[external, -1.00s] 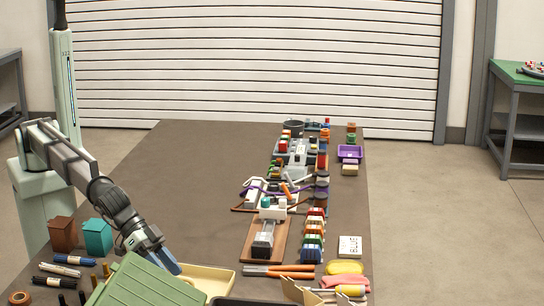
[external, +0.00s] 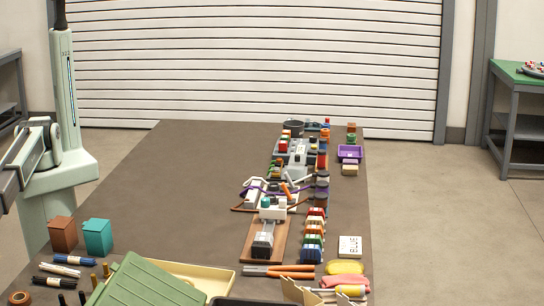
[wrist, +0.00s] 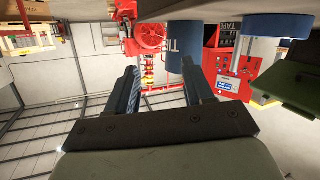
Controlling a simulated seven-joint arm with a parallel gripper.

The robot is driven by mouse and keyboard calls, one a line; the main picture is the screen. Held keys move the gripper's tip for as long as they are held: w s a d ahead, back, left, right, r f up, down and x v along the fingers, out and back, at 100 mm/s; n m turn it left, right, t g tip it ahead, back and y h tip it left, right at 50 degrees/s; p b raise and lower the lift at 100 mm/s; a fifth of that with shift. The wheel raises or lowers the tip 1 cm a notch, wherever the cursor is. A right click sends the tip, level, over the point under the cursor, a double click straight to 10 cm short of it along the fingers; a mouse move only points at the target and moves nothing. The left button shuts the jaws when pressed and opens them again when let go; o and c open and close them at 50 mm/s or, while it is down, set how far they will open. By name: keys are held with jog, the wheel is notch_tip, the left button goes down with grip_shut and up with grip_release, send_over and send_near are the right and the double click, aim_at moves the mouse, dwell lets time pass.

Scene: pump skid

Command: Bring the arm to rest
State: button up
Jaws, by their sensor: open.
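My gripper (wrist: 165,92) shows in the wrist view, its two dark blue fingers apart with nothing between them. It points away from the table, toward a room with red equipment that appears upside down. In the external view my gripper is out of frame. Only part of my arm shows at the left edge, beside my pale green base. The brown table (external: 190,185) holds the pump skid parts, and my arm is clear of them.
A green lid (external: 145,280) leans at a cream tray (external: 200,277) at the front. A brown bin (external: 63,234) and a teal bin (external: 97,237) stand at the front left. Assorted parts line the right side. The left middle of the table is bare.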

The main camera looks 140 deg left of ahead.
jog(key=s+d+f+m+g+h, duration=0.1)
jog(key=s+d+f+m+g, duration=0.15)
jog(key=s+f, duration=0.8)
jog(key=s+d+f+m+g+h, duration=0.1)
jog(key=s+d+f+m+h, duration=0.15)
jog(key=s+f, duration=0.8)
jog(key=s+a+f+n+g+y, duration=0.1)
jog(key=s+a+f+g+y, duration=0.15)
jog(key=s+a+f, duration=0.65)
jog(key=s+a+f+n+g+y, duration=0.15)
jog(key=a+f+y, duration=0.25)
jog(key=a, duration=1.2)
jog(key=s+a+f+n+g+y, duration=0.1)
jog(key=s+a+f+g+y, duration=0.2)
jog(key=a+f, duration=0.65)
jog(key=s+a+f+n+g+y, duration=0.25)
jog(key=s+a+g, duration=0.25)
jog(key=s+a, duration=1)
jog(key=s+a+r+n+g+h, duration=0.1)
jog(key=s+a+g, duration=0.1)
jog(key=s, duration=0.5)
jog(key=s+a+r+n+g+h, duration=0.1)
jog(key=s+a+g, duration=0.2)
jog(key=s, duration=0.4)
jog(key=shift+s, duration=0.35)
jog(key=shift+o, duration=0.3)
